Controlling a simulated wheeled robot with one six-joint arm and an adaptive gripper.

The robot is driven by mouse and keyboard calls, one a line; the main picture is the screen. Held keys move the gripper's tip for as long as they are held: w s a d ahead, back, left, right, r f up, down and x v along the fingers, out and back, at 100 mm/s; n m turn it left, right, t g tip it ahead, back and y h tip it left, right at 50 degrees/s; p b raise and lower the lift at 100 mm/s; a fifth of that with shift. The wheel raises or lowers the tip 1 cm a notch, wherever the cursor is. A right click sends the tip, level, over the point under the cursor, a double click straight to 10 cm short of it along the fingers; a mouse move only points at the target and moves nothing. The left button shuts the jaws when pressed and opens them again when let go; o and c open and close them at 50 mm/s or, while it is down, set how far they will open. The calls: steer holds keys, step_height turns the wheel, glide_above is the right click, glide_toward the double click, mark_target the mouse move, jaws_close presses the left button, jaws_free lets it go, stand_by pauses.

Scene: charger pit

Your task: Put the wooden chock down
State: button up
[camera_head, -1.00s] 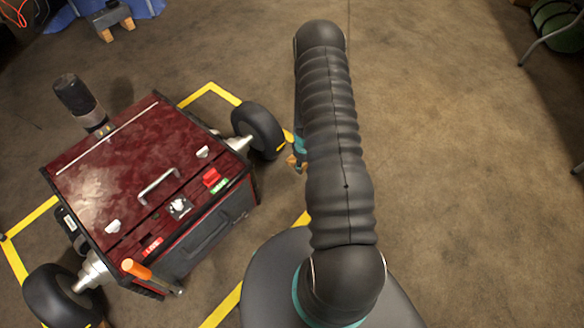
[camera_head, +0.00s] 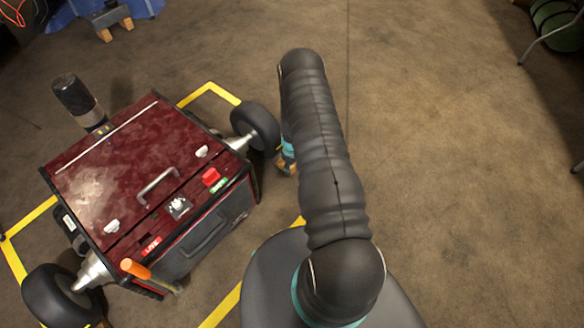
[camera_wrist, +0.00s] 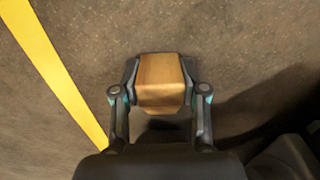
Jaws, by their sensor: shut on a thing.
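The wooden chock (camera_wrist: 160,82) is a tan block between the fingers of my gripper (camera_wrist: 160,92) in the wrist view. My gripper is shut on it. Bare floor lies around the chock in that view, and I cannot tell whether the chock touches it. In the head view a small part of the chock (camera_head: 287,167) shows beside my arm, close to the right-hand black wheel (camera_head: 256,128) of the red machine. My arm hides most of the gripper there.
The red wheeled machine (camera_head: 105,170) stands at left inside yellow floor tape (camera_head: 211,88). An orange handle (camera_head: 136,268) sits at its front corner. A yellow line (camera_wrist: 60,75) runs left of the gripper in the wrist view. The floor (camera_head: 450,150) at right is clear.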

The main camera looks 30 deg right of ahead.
steer(key=shift+f, duration=0.25)
steer(key=o, duration=1.2)
steer(key=shift+r, duration=0.1)
